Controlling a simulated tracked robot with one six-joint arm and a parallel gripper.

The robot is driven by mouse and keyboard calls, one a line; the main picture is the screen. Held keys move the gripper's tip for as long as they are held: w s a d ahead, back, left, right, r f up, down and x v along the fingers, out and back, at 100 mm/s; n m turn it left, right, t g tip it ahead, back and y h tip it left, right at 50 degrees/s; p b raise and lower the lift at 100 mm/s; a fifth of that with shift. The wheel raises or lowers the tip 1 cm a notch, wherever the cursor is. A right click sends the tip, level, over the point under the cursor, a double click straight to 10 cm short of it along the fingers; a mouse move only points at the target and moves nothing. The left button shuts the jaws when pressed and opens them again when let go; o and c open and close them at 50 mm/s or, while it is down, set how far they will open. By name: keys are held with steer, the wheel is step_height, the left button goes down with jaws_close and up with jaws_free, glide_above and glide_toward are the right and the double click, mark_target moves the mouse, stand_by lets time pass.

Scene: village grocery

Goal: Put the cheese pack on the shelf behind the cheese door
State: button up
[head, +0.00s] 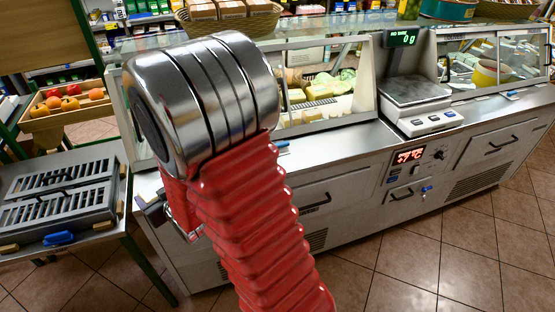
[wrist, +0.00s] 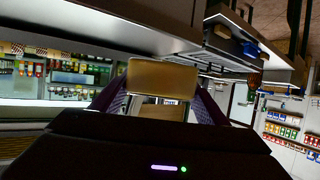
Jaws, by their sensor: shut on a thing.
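In the wrist view my gripper (wrist: 160,95) has its two purple fingers on either side of a tan block, which I take to be the cheese pack (wrist: 162,78). It is shut on the pack. In the head view my arm hides the pack and most of the gripper. The glass-fronted cheese case (head: 368,88) stands behind my arm there. Yellow and pale cheeses (head: 320,92) lie on its shelf. My arm covers the left part of the case, and I cannot tell how far its door is open.
A scale (head: 415,90) stands on the steel counter (head: 345,142) right of the cheese case. The tiled floor (head: 460,240) at front right is clear.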

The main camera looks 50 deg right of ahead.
steer(key=shift+m+h, duration=0.7)
steer(key=shift+h, duration=0.1)
steer(key=d, duration=0.3)
steer(key=d+r, duration=0.1)
steer(key=d, duration=0.7)
steer(key=shift+s+r, duration=0.1)
steer(key=shift+r, duration=0.2)
steer(key=s+d+r+m+h, duration=0.1)
steer(key=s+d, duration=0.2)
steer(key=d, duration=0.7)
step_height(320, 180, up, 2)
steer(key=m+g+h, duration=0.2)
steer(key=m+h, duration=0.1)
glide_above(282, 162)
steer(key=shift+a+r, duration=0.15)
steer(key=shift+r, duration=0.05)
steer(key=shift+f, duration=0.1)
steer(key=shift+f, duration=2.85)
steer(key=shift+f, duration=2.05)
steer(key=shift+f, duration=0.1)
